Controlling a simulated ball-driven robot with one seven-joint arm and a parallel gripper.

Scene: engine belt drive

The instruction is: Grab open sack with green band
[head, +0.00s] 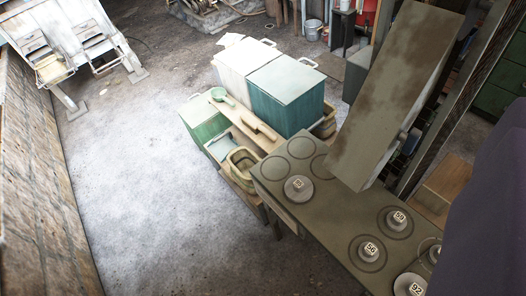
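I see no open sack with a green band in the head view. My gripper does not show either; a dark, plain shape fills the right edge and hides what is behind it. A green box (203,130) stands at the shelf's left end.
A grey bench top (335,215) at lower right carries several numbered round weights (299,188). A tall stained post (395,95) rises over it. A wooden tub (243,161) sits left of the bench. A brick wall (35,170) runs along the left; the floor between is clear.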

